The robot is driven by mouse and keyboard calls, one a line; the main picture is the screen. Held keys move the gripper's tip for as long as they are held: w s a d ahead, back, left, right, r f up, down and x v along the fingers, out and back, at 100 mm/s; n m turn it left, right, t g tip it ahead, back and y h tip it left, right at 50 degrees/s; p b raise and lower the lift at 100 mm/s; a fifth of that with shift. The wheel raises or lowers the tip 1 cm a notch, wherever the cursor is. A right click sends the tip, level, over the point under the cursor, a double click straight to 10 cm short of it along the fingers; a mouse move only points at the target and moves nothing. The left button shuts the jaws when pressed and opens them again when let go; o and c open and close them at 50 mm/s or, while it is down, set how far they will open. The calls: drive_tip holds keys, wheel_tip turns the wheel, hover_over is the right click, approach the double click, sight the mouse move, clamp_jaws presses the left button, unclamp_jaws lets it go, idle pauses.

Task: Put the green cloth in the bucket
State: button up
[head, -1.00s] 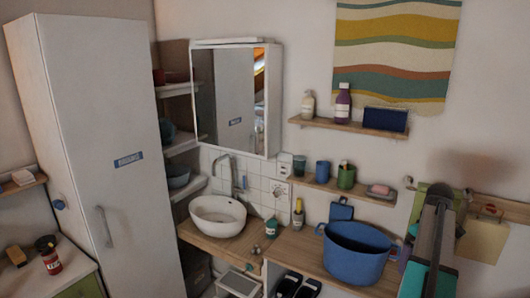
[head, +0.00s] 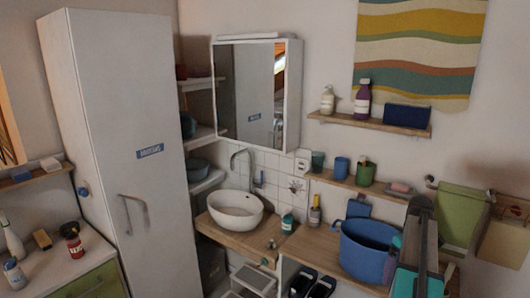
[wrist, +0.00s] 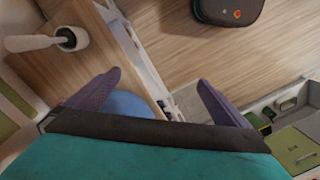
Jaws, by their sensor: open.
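A green cloth (head: 461,213) hangs from a rail on the wall at the right of the head view, just right of my arm. The blue bucket (head: 366,250) stands on the wooden counter, left of my arm, which covers part of its right side. The cloth is not recognisable in the wrist view.
A beige cloth (head: 503,243) hangs right of the green one. A tall white cabinet (head: 110,130) stands left.

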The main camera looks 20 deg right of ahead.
drive_tip(key=w+a+f+n+g+y+b, duration=0.1)
drive_tip(key=a+f+n+g+b, duration=0.15)
drive_tip(key=a+f, duration=1.35)
drive_tip(key=w+a+f+n+g+b, duration=0.2)
drive_tip(key=a+f+b, duration=0.2)
drive_tip(key=a+f, duration=1.25)
drive_tip(key=s+a+f+m+h+b, duration=0.1)
drive_tip(key=s+a+f+m+b, duration=0.3)
drive_tip(key=s+a+f, duration=1.4)
drive_tip(key=s+f, duration=0.2)
drive_tip(key=s, duration=0.2)
drive_tip(key=shift+a+f+g+h+b, duration=0.2)
drive_tip(key=shift+a+g+h+b, duration=0.1)
drive_tip(key=shift+g+h, duration=0.1)
drive_tip(key=shift+s, duration=0.15)
